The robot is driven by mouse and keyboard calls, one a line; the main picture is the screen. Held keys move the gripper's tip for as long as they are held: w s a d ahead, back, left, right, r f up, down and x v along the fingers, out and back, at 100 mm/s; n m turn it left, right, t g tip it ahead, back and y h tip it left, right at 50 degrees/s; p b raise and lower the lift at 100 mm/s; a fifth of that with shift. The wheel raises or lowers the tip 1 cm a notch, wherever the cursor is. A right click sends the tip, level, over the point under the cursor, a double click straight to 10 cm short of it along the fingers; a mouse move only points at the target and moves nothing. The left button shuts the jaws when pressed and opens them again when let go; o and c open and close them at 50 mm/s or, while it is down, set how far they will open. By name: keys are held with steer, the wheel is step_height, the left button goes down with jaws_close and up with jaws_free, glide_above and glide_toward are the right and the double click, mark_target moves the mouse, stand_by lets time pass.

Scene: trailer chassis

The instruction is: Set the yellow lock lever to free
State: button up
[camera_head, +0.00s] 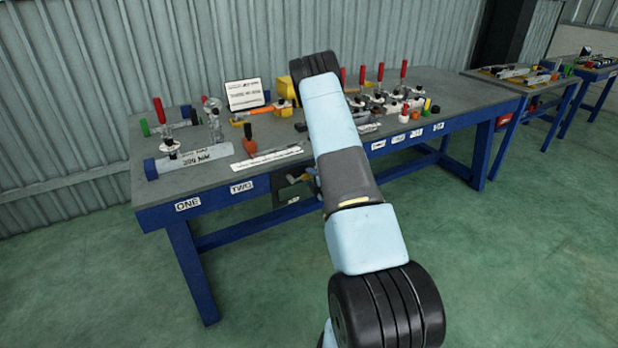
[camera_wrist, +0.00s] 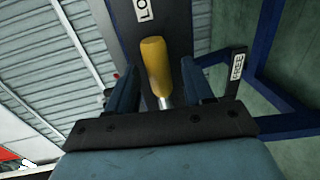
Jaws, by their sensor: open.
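The yellow lock lever (camera_wrist: 157,66) shows in the wrist view as a rounded yellow grip on a short silver shaft. My gripper (camera_wrist: 158,78) is open, with one dark finger on each side of the lever. Gaps show between the fingers and the grip, and I see no contact. A white label (camera_wrist: 144,9) starting with "LO" sits on the dark plate beyond the lever. A second small label (camera_wrist: 237,66) is on a dark tab to the right; its word is hard to read.
The workbench (camera_head: 235,190) has a blue frame and carries several red-handled clamps, a grey block (camera_head: 188,161) and a small sign (camera_head: 247,94). A dark bracket (camera_head: 290,191) hangs below its front edge. Blue frame bars (camera_wrist: 268,40) run right of my gripper. The green floor in front is clear.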

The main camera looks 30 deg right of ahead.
steer(key=shift+w+f, duration=0.15)
steer(key=shift+w, duration=1.1)
jaws_close()
